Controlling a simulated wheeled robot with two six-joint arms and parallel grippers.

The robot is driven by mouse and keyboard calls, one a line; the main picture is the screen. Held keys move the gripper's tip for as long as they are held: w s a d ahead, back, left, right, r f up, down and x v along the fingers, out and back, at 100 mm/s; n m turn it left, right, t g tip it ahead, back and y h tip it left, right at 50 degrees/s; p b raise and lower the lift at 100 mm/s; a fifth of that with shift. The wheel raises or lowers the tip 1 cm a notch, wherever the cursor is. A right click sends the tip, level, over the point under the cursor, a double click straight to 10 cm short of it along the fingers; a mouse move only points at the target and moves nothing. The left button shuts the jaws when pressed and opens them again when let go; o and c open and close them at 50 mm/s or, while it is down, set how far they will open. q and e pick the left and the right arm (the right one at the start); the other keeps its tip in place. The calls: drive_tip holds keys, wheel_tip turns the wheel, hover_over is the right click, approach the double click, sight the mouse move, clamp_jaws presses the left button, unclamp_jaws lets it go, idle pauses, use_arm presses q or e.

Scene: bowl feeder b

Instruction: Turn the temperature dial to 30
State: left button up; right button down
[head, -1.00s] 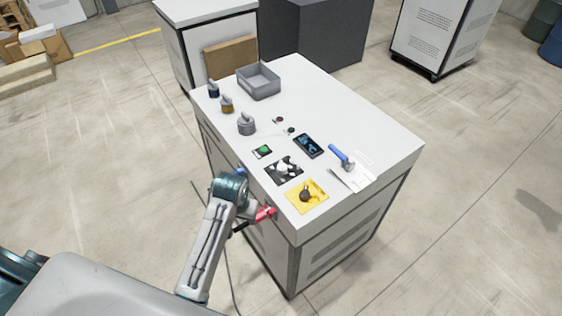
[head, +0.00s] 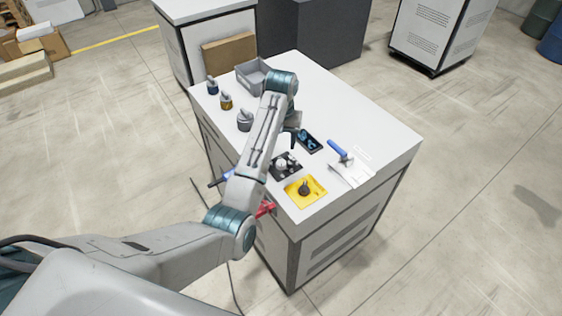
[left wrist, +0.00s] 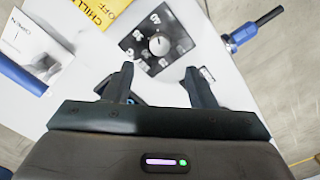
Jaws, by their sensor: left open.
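The temperature dial is a pale round knob (left wrist: 158,43) on a black plate with white numbers around it (left wrist: 136,38). In the head view the dial's plate (head: 285,166) lies flat on the white worktop, just behind the yellow plate. The knob's setting is too small to read. My left gripper (left wrist: 158,76) is open and empty, its two fingers pointing toward the dial but apart from it. In the head view my left gripper (head: 293,134) hangs over the worktop, behind the dial. My right gripper does not show.
A yellow plate with a black knob (head: 305,189) is in front of the dial.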

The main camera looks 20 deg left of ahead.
sight(281, 162)
use_arm(q)
wheel_tip(281, 162, down, 8)
drive_tip(key=p, duration=0.3)
drive_tip(key=shift+f, duration=0.15)
drive_tip(key=shift+w+f, duration=0.1)
drive_tip(key=shift+f, duration=0.35)
drive_tip(key=c, duration=1)
drive_tip(key=shift+o, duration=0.2)
